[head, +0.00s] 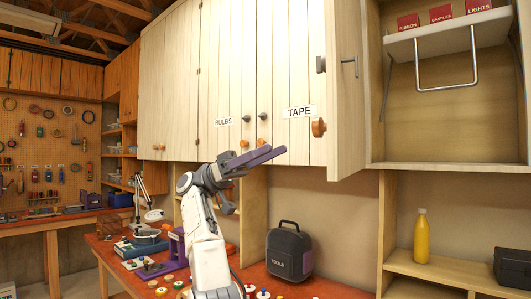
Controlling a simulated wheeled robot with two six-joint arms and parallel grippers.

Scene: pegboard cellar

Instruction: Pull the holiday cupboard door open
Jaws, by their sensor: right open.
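No holiday label shows. My right gripper (265,155) has purple fingers and is open and empty, below and left of the orange knob, seemingly apart from it. My left gripper is out of view.
Shut doors labelled BULBS (223,122) and TAPE (299,112) fill the middle. A dark toolbox (289,252) stands on the red bench (333,290) below. A yellow bottle (421,237) stands on a lower right shelf. A metal bar (446,86) hangs under the white shelf.

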